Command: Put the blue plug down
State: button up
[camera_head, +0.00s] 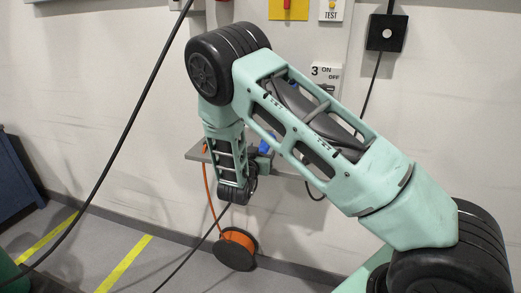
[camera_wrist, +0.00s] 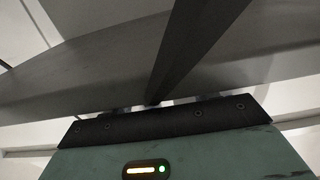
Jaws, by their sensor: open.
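A small blue patch, likely the blue plug (camera_head: 265,146), shows in the head view at the grey shelf, close beside the end of my arm. My arm hides part of it, and I cannot tell whether it touches the shelf. My gripper (camera_wrist: 152,104) is open; in the wrist view its teal body and black front edge fill the bottom, and the fingers are barely visible. No blue thing shows between the jaws there. In the head view my gripper is mostly hidden behind my forearm, near the shelf.
The grey shelf (camera_head: 194,154) sticks out from the white wall. A grey surface with a dark bar (camera_wrist: 190,45) looms close in front of my gripper in the wrist view. An orange cable reel (camera_head: 235,250) stands below on the floor. A black cable hangs at left.

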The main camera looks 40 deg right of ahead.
jog(key=s+a+n+g+y+b, duration=0.1)
jog(key=s+a+n+y, duration=0.3)
jog(key=a, duration=0.7)
jog(key=s+a+n+g+y, duration=0.1)
jog(key=s+a+y, duration=0.5)
jog(key=a, duration=0.4)
jog(key=s+a+n+g+y+b, duration=0.1)
jog(key=s+a+n+y, duration=0.2)
jog(key=a+y, duration=0.55)
jog(key=s+a+r+n+g, duration=0.35)
jog(key=s+a+n, duration=0.2)
jog(key=s, duration=0.55)
jog(key=s+d+r+n+g+h, duration=0.1)
jog(key=s+d+n+g+h, duration=0.1)
jog(key=s, duration=0.4)
jog(key=s+d+r+n+g+h, duration=0.1)
jog(key=s+d+n+g, duration=0.1)
jog(key=s+d, duration=0.2)
jog(key=shift+s+r+h+p, duration=0.3)
jog(key=shift+s+r+h, duration=0.1)
jog(key=shift+s, duration=1.3)
